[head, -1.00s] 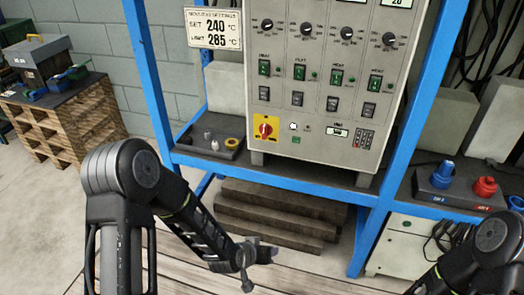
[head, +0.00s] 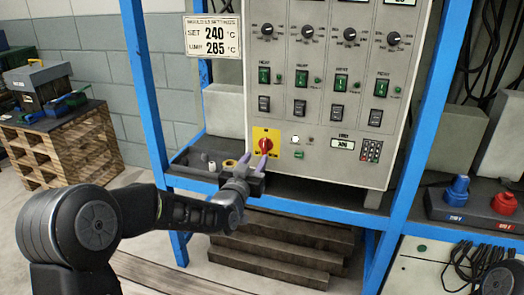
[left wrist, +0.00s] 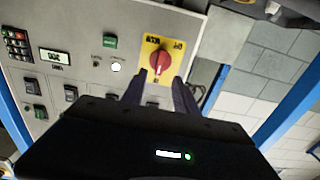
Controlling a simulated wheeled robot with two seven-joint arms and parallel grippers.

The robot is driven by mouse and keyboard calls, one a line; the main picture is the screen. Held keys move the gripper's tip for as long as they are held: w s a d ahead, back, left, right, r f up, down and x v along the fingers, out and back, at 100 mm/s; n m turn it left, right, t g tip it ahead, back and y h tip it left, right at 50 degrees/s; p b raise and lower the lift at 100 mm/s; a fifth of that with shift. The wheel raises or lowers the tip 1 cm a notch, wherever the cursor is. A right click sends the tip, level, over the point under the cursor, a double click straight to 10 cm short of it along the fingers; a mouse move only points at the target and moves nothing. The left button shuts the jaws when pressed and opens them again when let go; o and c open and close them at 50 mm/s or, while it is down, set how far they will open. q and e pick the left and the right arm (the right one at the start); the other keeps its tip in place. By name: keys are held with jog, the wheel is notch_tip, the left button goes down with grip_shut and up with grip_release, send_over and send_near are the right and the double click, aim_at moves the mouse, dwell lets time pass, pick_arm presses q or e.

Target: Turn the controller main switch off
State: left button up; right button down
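The main switch is a red rotary knob (head: 266,144) on a yellow plate (head: 260,134), at the lower left of the grey controller panel (head: 325,165). It also shows in the left wrist view as a red knob (left wrist: 159,63) on its yellow plate (left wrist: 150,47). My left gripper (head: 254,163) is open, with its two purple-grey fingers pointing at the knob from below. In the left wrist view the fingertips (left wrist: 159,78) lie on either side of the knob's lower part; I cannot tell whether they touch it. My right gripper is not in view.
The controller stands in a blue frame (head: 152,95). A dark tray (head: 190,170) with small parts lies left of the switch. Rocker switches and dials fill the panel above. Blue (head: 457,188) and red (head: 504,202) connectors stand at the right. Wooden steps (head: 275,250) lie below.

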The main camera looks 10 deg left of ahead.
aim_at(264, 147)
pick_arm(q)
jog(key=w, duration=0.6)
jog(key=shift+w+d, duration=0.25)
jog(key=shift+w, duration=0.15)
grip_shut()
